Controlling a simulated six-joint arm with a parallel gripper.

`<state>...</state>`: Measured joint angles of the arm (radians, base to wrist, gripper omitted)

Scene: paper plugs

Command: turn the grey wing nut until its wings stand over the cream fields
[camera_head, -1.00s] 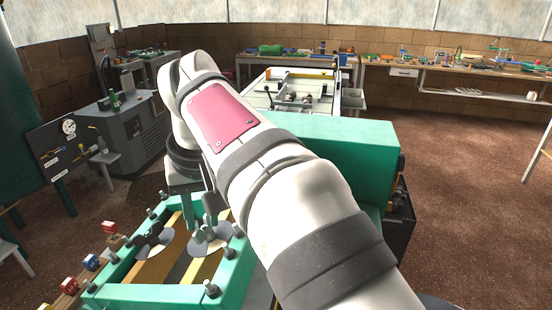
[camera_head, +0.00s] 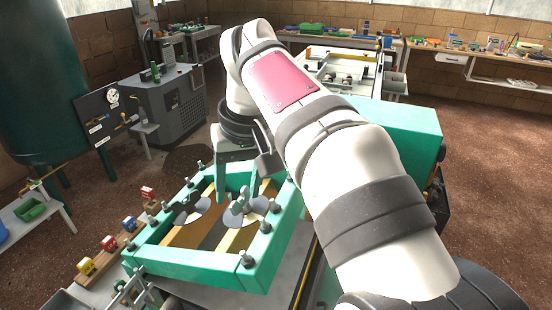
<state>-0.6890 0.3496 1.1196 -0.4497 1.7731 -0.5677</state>
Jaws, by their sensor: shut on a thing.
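The grey wing nut (camera_head: 241,205) stands over the right-hand pale disc (camera_head: 256,205) in the green frame (camera_head: 195,268). My gripper (camera_head: 240,193) points down from above and is shut on this wing nut, with one finger at each side. The disc below looks pale grey with cream parts, but the nut and fingers cover some of it. I cannot tell exactly how the wings line up with the cream fields. A second, darker wing nut (camera_head: 187,200) stands over the left-hand disc (camera_head: 199,210), apart from my gripper.
Several upright bolts, one at the near corner (camera_head: 246,258), line the frame's rim. A wooden strip with coloured blocks (camera_head: 109,243) lies to its left. A large green block (camera_head: 395,125) stands to the right, behind my arm. Grey machinery (camera_head: 180,105) stands further back.

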